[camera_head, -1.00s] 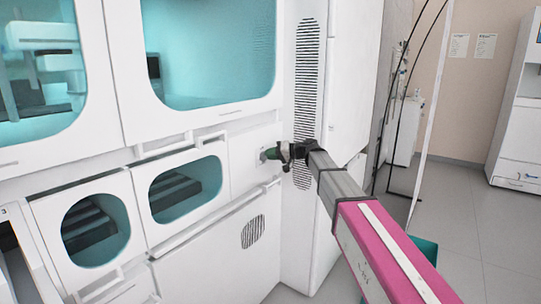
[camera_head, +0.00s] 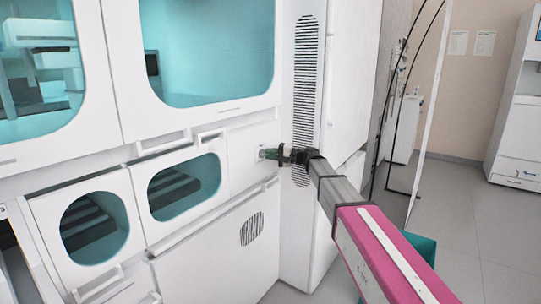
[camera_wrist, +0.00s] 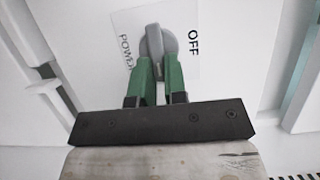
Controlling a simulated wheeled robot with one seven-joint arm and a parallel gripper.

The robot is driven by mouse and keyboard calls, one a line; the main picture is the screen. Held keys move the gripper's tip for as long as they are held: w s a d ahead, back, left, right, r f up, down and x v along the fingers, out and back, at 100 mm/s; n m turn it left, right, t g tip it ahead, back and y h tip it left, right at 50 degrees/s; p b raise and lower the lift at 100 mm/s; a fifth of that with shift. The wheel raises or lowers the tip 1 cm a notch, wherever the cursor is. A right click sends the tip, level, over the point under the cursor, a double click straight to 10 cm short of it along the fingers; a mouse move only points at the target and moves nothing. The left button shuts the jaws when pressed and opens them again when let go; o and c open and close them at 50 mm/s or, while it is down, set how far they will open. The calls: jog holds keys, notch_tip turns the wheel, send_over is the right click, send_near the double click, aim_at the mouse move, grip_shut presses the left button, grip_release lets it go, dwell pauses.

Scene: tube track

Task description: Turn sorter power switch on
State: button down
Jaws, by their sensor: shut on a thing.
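The sorter power switch (camera_wrist: 154,38) is a grey rotary knob with a raised handle on a round base, set on a white label plate (camera_wrist: 182,62). "POWER" is printed to its left and "OFF" to its upper right in the wrist view. My gripper (camera_wrist: 157,64) has green fingers, one on each side of the knob handle, and is shut on it. In the head view my gripper (camera_head: 271,154) reaches the white sorter panel (camera_head: 247,170) from the right. There the fingers mostly hide the knob.
The white sorter (camera_head: 215,225) has teal windows, with drawer-like doors and handles left of the switch. A vented column (camera_head: 305,90) stands just right of my gripper. A white ledge (camera_wrist: 35,65) shows left of the switch in the wrist view. Open floor (camera_head: 455,215) lies at the right.

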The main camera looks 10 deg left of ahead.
jog(key=shift+a, duration=0.1)
dwell(0.3)
jog(key=c, duration=1.2)
grip_release()
jog(key=shift+o, duration=0.2)
jog(key=d, duration=1)
jog(key=shift+d, duration=0.4)
jog(key=shift+f, duration=0.1)
jog(key=s+d+f+m+h, duration=0.1)
jog(key=s+d+f+h, duration=0.6)
jog(key=f, duration=0.5)
jog(key=s+d+f+h, duration=0.2)
jog(key=s+d+f, duration=0.5)
jog(key=f, duration=0.5)
jog(key=s+d+f+h, duration=0.4)
jog(key=s+d+f, duration=0.1)
jog(key=d, duration=0.4)
jog(key=s+d+f+n+h, duration=0.1)
jog(key=s+d+f+h, duration=0.4)
jog(key=s+d, duration=0.2)
jog(key=d, duration=0.2)
jog(key=shift+s+d+f, duration=0.2)
jog(key=shift+s+d, duration=0.15)
jog(key=shift+d, duration=0.05)
